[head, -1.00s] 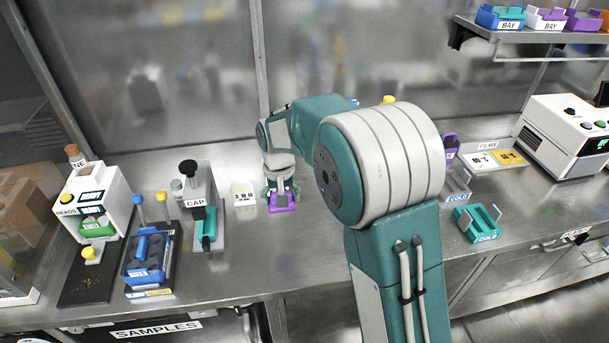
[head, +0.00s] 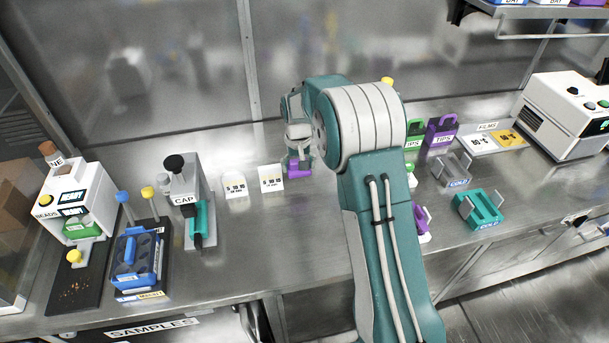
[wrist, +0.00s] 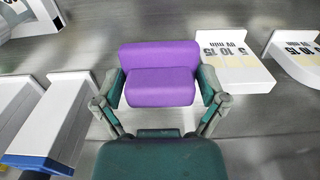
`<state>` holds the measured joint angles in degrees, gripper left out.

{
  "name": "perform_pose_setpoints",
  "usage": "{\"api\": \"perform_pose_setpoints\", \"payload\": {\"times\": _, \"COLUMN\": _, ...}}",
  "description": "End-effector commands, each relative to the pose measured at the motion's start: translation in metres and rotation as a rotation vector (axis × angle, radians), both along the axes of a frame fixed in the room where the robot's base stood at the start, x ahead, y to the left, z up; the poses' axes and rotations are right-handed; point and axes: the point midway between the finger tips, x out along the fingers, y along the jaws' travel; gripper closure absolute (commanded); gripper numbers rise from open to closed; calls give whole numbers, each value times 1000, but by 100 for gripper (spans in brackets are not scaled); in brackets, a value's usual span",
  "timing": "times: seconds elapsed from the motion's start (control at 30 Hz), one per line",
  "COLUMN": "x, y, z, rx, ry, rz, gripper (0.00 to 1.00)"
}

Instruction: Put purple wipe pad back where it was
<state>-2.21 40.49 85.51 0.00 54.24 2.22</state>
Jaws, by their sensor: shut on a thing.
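The purple wipe pad (head: 299,170) is a small purple block near the back of the bench, right of two white timer cards. It fills the middle of the wrist view (wrist: 160,72), with a raised back part and a lower front step. My gripper (head: 298,158) is shut on it from above, with one finger on each side; in the wrist view the fingers (wrist: 160,88) press its left and right ends. I cannot tell whether the pad touches the bench. My arm hides part of the bench to its right.
White cards marked 5 10 15 (head: 271,180) (head: 235,185) stand left of the pad. A capper (head: 190,195), blue rack (head: 137,260) and bead dispenser (head: 75,205) are farther left. Tips boxes (head: 441,132), a teal cold holder (head: 480,208) and a white machine (head: 565,115) are right.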

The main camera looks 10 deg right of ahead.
Motion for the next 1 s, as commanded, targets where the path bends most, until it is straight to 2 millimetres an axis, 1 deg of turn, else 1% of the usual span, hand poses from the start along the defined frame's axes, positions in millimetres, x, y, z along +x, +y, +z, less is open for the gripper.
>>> {"api": "perform_pose_setpoints", "payload": {"times": 0.03, "x": 5, "y": -6, "z": -9, "rx": 0, "ry": 0, "rz": -3, "gripper": 53}}
{"api": "perform_pose_setpoints", "payload": {"times": 0.1, "x": 10, "y": -12, "z": -18, "rx": 0, "ry": 0, "rz": -1, "gripper": 53}}
{"api": "perform_pose_setpoints", "payload": {"times": 0.33, "x": 18, "y": -20, "z": -32, "rx": 0, "ry": -1, "rz": -1, "gripper": 53}}
{"api": "perform_pose_setpoints", "payload": {"times": 0.4, "x": 21, "y": -24, "z": -40, "rx": 0, "ry": 0, "rz": -1, "gripper": 53}}
{"api": "perform_pose_setpoints", "payload": {"times": 0.5, "x": 20, "y": -23, "z": -57, "rx": 0, "ry": 1, "rz": 0, "gripper": 53}}
{"api": "perform_pose_setpoints", "payload": {"times": 0.57, "x": 20, "y": -22, "z": -64, "rx": 0, "ry": -1, "rz": 0, "gripper": 53}}
{"api": "perform_pose_setpoints", "payload": {"times": 0.77, "x": 20, "y": -22, "z": -66, "rx": 0, "ry": -3, "rz": 0, "gripper": 53}}
{"api": "perform_pose_setpoints", "payload": {"times": 0.8, "x": 20, "y": -22, "z": -66, "rx": 0, "ry": -3, "rz": 0, "gripper": 0}}
{"api": "perform_pose_setpoints", "payload": {"times": 1.0, "x": 20, "y": -22, "z": -65, "rx": 0, "ry": -3, "rz": 0, "gripper": 0}}
